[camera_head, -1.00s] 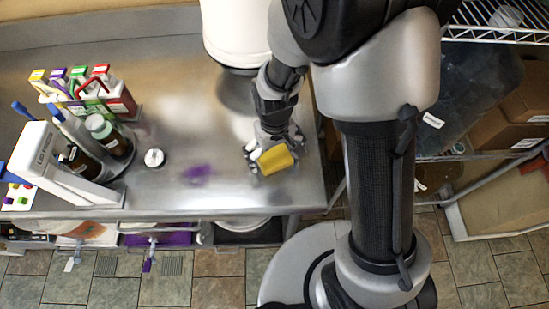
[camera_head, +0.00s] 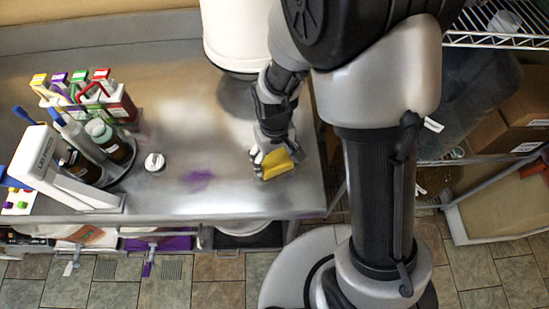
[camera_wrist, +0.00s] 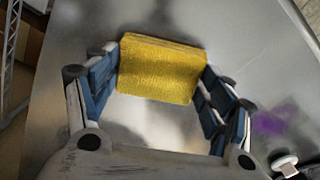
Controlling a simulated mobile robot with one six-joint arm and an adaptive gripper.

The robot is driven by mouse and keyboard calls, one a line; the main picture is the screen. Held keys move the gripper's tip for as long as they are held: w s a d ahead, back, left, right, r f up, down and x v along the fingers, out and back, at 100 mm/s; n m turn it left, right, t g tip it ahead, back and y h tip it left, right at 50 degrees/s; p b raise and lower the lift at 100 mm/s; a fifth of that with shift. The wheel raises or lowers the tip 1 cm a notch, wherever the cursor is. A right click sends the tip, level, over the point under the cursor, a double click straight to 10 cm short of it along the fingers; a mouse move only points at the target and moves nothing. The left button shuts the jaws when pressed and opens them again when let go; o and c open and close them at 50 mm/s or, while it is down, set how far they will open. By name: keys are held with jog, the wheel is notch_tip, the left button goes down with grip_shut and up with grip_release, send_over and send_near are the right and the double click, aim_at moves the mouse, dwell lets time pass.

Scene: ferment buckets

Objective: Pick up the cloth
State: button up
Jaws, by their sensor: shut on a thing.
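A yellow block, like a folded cloth or sponge (camera_head: 278,163), is at my gripper near the right end of the steel counter (camera_head: 225,195). In the wrist view the yellow cloth (camera_wrist: 160,70) spans the space between my two fingers, and my gripper (camera_wrist: 162,80) is shut on it at its left and right ends. I cannot tell whether the cloth is clear of the counter.
A purple stain (camera_head: 199,176) and a small white cap (camera_head: 154,162) are on the counter to the left. Bottles in a round tray (camera_head: 125,180) and a white instrument (camera_head: 50,165) stand farther left. A white bucket (camera_head: 236,35) stands behind my gripper. Wire shelving (camera_head: 495,38) is at right.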

aim_at(274, 160)
notch_tip(274, 160, up, 20)
jog(key=p, duration=0.6)
jog(key=shift+f, duration=0.1)
